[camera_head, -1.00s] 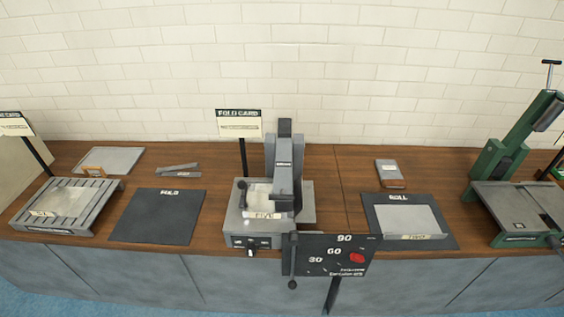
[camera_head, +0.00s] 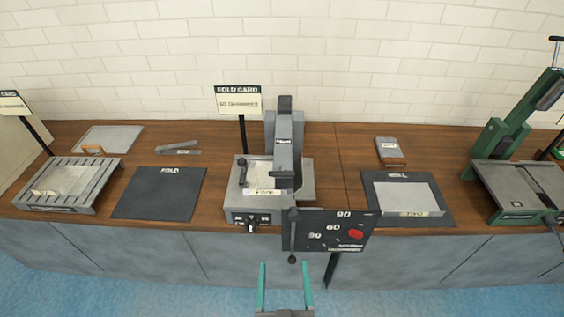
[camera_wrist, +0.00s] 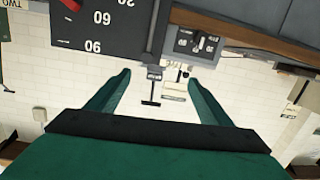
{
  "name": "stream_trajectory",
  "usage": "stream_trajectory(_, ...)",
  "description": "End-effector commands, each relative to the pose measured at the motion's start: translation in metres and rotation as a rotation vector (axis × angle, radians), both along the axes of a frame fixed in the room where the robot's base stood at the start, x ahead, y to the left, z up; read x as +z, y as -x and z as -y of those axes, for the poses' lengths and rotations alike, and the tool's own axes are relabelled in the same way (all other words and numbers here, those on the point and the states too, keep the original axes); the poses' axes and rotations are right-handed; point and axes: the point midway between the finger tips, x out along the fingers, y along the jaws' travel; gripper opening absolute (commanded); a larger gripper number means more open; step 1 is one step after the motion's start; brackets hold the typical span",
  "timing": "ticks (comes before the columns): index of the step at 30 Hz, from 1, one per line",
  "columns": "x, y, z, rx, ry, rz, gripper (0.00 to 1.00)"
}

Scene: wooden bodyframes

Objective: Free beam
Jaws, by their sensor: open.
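A grey bending machine (camera_head: 296,180) with a tall upright grey arm (camera_head: 284,140) stands in the middle of the bench. No part is clearly marked as the beam. A black dial panel (camera_head: 322,244) marked 30, 60 and 90, with a red button (camera_head: 355,233), is at its front right. A dark lever (camera_head: 293,238) hangs at the panel's left edge. My gripper (camera_head: 285,265) has two teal fingers, apart and empty, in front of the bench, below the lever in the picture. The upside-down wrist view shows the fingers (camera_wrist: 158,85) and the panel (camera_wrist: 95,30) at upper left.
A black FOLD mat (camera_head: 160,195) lies left of the machine and a ROLL mat (camera_head: 440,215) right of it. A slotted grey tray (camera_head: 95,200) is at far left. A green machine (camera_head: 500,160) stands at right. A sign (camera_head: 239,100) stands behind. Floor is visible in front.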

Motion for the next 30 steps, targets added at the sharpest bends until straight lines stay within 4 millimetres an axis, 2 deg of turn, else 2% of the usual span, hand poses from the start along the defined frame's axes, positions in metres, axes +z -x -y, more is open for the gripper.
stream_trajectory(1,0.012,-0.016,-0.001,0.0,0.0,0.019,0.73)
stream_trajectory(6,0.045,-0.06,-0.002,-0.011,-0.008,0.05,0.73)
stream_trajectory(15,0.112,-0.123,-0.006,-0.036,-0.037,0.098,0.73)
stream_trajectory(21,0.139,-0.141,-0.008,-0.047,-0.055,0.112,0.73)
stream_trajectory(26,0.143,-0.148,-0.008,-0.05,-0.059,0.112,0.73)
stream_trajectory(30,0.143,-0.16,-0.007,-0.05,-0.058,0.112,0.73)
